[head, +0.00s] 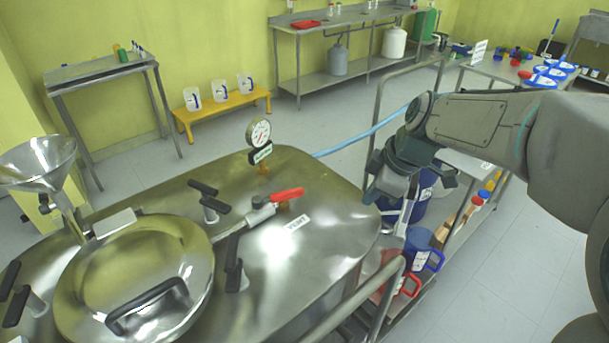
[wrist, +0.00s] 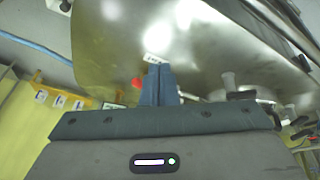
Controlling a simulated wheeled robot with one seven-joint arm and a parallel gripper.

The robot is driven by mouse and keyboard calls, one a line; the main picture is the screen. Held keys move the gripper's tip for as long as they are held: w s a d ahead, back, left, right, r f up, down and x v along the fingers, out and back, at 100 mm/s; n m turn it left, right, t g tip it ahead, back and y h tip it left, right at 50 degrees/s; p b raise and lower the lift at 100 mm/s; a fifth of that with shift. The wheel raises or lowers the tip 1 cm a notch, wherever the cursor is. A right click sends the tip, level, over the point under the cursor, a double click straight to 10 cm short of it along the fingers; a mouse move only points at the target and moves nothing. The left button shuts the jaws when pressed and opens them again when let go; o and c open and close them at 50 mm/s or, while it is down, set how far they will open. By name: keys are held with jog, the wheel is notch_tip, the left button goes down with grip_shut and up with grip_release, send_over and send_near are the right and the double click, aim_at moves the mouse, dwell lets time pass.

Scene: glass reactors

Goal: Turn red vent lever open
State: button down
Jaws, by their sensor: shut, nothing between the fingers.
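The red vent lever (head: 286,195) sits on a metal valve fitting on top of the steel reactor (head: 318,226), beside a white label reading VENT (head: 297,223). In the wrist view a bit of the red lever (wrist: 137,83) shows just left of the fingers, partly hidden by them. My gripper (head: 387,208) is to the right of the lever, by the reactor's right edge, apart from the lever. In the wrist view my gripper's fingers (wrist: 157,72) are together with nothing between them, and the vent label (wrist: 153,58) shows just beyond their tips.
A pressure gauge (head: 258,132) stands behind the lever. Black clamp handles (head: 234,262) and the round hatch lid (head: 137,278) are to its left. A metal rail (head: 377,120) and a cart with blue and red jugs (head: 421,250) are at the reactor's right side.

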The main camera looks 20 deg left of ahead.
jog(key=w+a+n+g+y+p, duration=0.1)
jog(key=w+a+n+y, duration=0.15)
jog(key=a+n, duration=0.65)
jog(key=m+p, duration=0.1)
jog(key=p, duration=0.2)
send_near(289, 196)
jog(key=x, duration=0.5)
jog(key=shift+a+f+h, duration=0.45)
jog(key=shift+a+f, duration=0.05)
jog(key=shift+a, duration=0.1)
